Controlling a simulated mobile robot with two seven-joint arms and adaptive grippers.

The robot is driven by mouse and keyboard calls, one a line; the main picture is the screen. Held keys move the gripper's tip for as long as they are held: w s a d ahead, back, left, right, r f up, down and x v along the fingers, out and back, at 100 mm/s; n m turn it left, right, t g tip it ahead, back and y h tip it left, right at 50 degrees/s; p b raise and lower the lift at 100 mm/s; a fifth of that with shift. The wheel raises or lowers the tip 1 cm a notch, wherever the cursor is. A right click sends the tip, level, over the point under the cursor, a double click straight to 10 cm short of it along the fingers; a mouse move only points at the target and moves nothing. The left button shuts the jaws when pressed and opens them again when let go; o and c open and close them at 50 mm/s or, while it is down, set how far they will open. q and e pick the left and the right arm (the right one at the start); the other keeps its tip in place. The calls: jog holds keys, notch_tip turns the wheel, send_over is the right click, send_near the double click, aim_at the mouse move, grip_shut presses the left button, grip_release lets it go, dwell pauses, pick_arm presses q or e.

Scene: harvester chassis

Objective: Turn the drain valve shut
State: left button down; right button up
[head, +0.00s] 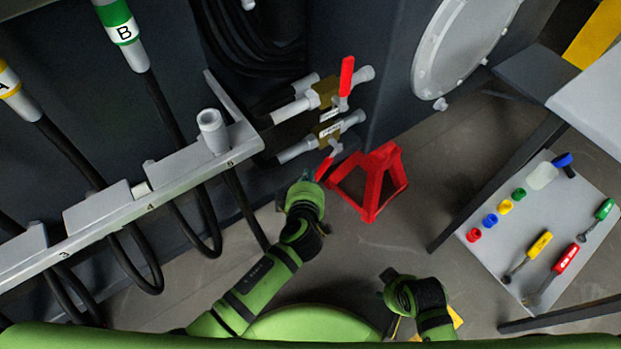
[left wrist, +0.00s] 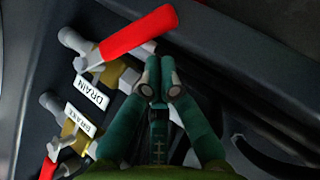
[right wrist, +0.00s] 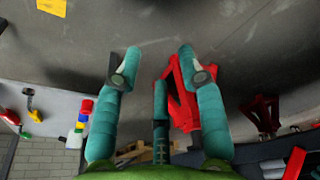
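The drain valve shows in the left wrist view with a brass body (left wrist: 122,73), a "DRAIN" label and a long red handle (left wrist: 138,32) lying across its grey pipe. In the head view it is the lower of two valves (head: 331,141), its red handle (head: 323,168) pointing down and left. My left gripper (head: 306,178) is just left of the handle's end. In the left wrist view its fingertips (left wrist: 160,85) are together, with nothing between them, apart from the handle. My right gripper (right wrist: 158,65) is open and empty, low over the floor; it also shows in the head view (head: 385,282).
A second valve with a red handle (head: 346,77) sits just above the drain valve. A red jack stand (head: 370,185) stands right of my left gripper. A hose rail (head: 185,165) is at left. A table (head: 480,262) with tools is at right.

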pick_arm(q)
jog(key=shift+w+d+f, duration=0.2)
jog(key=shift+d+f, duration=0.1)
jog(key=shift+d, duration=0.05)
pick_arm(e)
jog(key=shift+w+r, duration=0.15)
jog(key=shift+r, duration=0.25)
